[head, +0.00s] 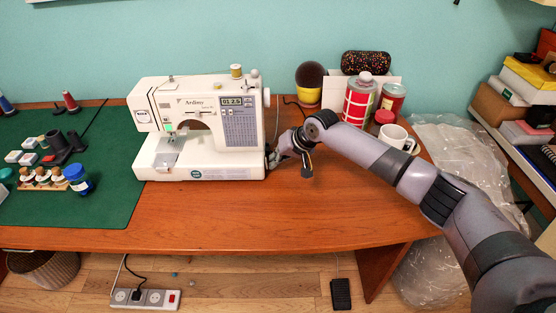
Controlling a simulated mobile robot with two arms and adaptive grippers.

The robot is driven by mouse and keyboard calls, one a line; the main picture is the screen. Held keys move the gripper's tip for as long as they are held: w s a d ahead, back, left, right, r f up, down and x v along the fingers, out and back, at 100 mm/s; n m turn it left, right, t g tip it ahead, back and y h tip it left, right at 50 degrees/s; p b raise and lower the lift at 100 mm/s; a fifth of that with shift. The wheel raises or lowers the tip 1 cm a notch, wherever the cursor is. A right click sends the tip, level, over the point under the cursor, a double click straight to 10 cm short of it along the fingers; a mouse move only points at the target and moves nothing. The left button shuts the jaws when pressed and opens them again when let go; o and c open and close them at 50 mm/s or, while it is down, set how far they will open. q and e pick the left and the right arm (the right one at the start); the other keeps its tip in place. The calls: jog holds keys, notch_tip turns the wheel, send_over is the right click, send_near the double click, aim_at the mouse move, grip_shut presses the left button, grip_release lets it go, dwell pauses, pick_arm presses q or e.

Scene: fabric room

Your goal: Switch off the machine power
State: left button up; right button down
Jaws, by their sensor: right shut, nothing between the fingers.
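A white sewing machine (205,125) stands upright on the wooden table, with a small display near its top right that shows digits. My right arm reaches in from the right. My right gripper (272,158) is shut and empty beside the lower right side of the machine, close to or touching it. The power switch on that side is hidden or too small to make out. My left gripper is not in view.
A green mat (110,195) with sewing supplies covers the table's left. Cans (360,102), a white mug (398,138) and a yellow-and-brown item (309,84) stand behind my right arm. A power strip (145,298) and a black pedal (341,294) lie on the floor. The table's front middle is clear.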

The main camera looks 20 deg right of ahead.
jog(key=shift+a+f+y, duration=0.15)
jog(key=shift+f+y, duration=0.35)
jog(key=shift+y, duration=0.2)
jog(key=shift+r, duration=0.35)
jog(key=shift+r+p, duration=0.7)
jog(key=shift+p, duration=0.15)
